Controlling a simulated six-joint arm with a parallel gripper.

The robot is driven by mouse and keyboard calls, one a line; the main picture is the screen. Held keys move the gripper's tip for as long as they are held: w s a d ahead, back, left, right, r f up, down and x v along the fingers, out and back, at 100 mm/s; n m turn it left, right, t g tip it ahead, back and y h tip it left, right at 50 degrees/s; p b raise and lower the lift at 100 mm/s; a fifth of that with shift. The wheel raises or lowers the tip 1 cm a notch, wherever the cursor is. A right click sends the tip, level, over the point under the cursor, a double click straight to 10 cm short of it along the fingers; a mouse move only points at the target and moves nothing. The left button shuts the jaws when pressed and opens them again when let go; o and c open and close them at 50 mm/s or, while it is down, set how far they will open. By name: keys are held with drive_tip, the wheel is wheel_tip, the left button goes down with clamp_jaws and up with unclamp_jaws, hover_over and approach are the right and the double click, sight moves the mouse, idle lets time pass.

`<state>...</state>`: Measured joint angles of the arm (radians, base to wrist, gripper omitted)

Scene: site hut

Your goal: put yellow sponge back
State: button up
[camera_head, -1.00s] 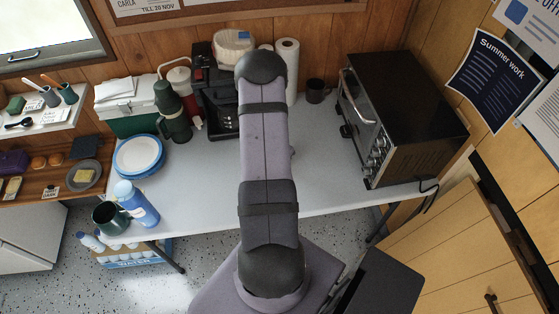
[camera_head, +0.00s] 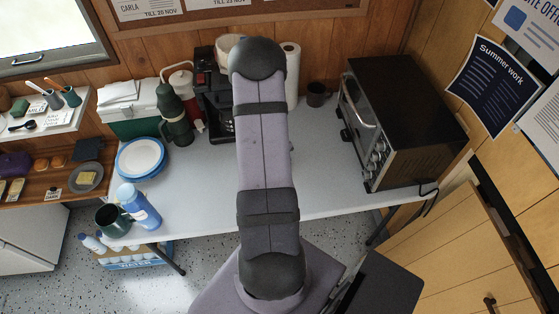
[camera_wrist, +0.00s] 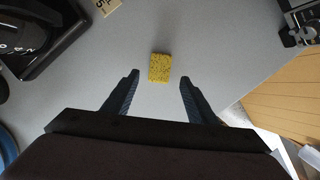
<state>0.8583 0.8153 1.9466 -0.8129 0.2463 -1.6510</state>
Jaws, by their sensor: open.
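The yellow sponge (camera_wrist: 159,67) lies on the pale grey table top (camera_wrist: 225,50) in the wrist view. It is a small speckled block, just ahead of and between my fingertips. My gripper (camera_wrist: 158,77) is open, with one finger on each side of the sponge's line and nothing held. The wrist view does not make clear how high my fingers are above the table. In the head view my arm hides the sponge and my gripper.
A coffee maker (camera_head: 213,92) stands at the table's back, left of my arm. A toaster oven (camera_head: 400,120) fills the right end. Blue-rimmed plates (camera_head: 140,158), a blue bottle (camera_head: 138,205) and a dark green mug (camera_head: 112,220) stand on the left. A small card (camera_wrist: 108,6) lies beyond the sponge.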

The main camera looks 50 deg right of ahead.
drive_tip(key=v, duration=0.5)
drive_tip(key=shift+a+r+p, duration=0.1)
drive_tip(key=shift+r+p, duration=0.25)
drive_tip(key=w+a+r+m+y, duration=0.1)
drive_tip(key=a+r+m, duration=0.45)
drive_tip(key=a, duration=0.65)
drive_tip(key=w+a+r+m+y, duration=0.1)
drive_tip(key=a+r+m, duration=0.5)
drive_tip(key=a, duration=0.6)
drive_tip(key=s+a+r+m+y, duration=0.1)
drive_tip(key=s+a+m, duration=0.4)
drive_tip(key=a, duration=0.5)
drive_tip(key=shift+s+a+r+m, duration=0.15)
drive_tip(key=shift+r+m, duration=0.05)
drive_tip(key=shift+m, duration=0.55)
